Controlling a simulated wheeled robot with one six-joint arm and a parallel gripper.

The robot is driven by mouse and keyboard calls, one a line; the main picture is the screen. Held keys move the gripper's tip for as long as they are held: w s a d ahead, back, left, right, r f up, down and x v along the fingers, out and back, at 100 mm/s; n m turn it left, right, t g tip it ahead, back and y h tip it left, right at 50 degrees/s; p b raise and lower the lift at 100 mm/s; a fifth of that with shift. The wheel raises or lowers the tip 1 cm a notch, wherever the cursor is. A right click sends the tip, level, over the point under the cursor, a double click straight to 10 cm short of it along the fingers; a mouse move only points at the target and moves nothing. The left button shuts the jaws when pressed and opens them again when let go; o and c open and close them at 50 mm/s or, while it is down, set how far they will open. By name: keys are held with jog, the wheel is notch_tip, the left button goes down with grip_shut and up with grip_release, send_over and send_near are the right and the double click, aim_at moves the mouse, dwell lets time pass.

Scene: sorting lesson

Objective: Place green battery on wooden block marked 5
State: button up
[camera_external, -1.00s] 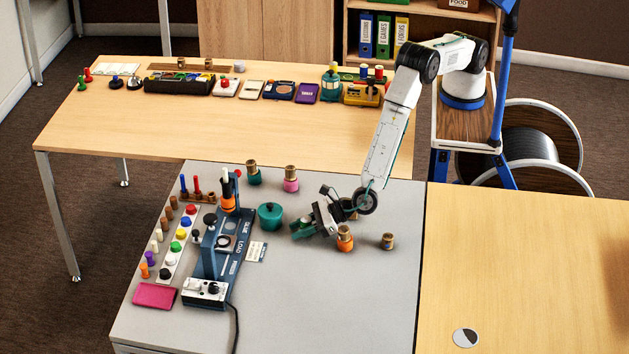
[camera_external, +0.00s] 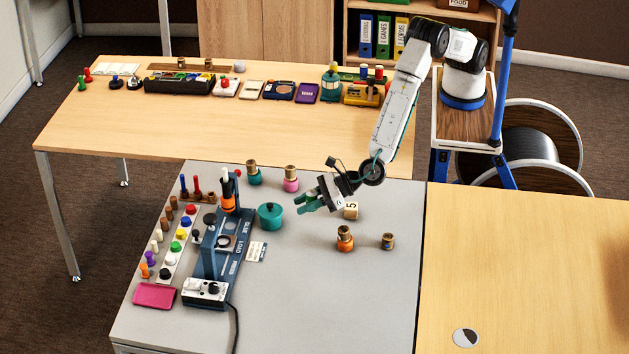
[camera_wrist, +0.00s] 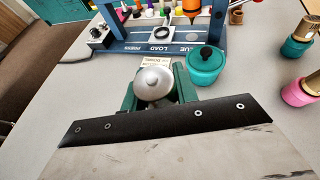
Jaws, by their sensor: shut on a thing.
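My gripper (camera_external: 308,203) is just left of the block, above the table and tilted down to the left. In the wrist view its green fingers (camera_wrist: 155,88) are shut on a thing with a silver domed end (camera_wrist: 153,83). This seems to be the green battery; its body is mostly hidden, and its green blends with the fingers. The block does not show in the wrist view.
A teal lidded pot (camera_external: 271,216) stands left of my gripper, with a blue press (camera_external: 222,245) beyond it. Teal (camera_external: 253,176) and pink (camera_external: 291,183) jars stand behind. The table's front middle is clear.

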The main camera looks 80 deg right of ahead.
jog(key=s, duration=1)
jog(key=s+d+f+m+h, duration=0.1)
jog(key=s+d, duration=0.5)
jog(key=d, duration=0.5)
jog(key=s+d+f+m+h, duration=0.1)
jog(key=s+d, duration=0.4)
jog(key=d, duration=0.6)
send_over(351, 210)
jog(key=w+d, duration=0.2)
jog(key=shift+a+f+h, duration=0.1)
jog(key=shift+f+h, duration=0.2)
jog(key=shift+f, duration=2.15)
jog(key=shift+f, duration=0.1)
jog(key=o, duration=1)
jog(key=shift+o, duration=0.2)
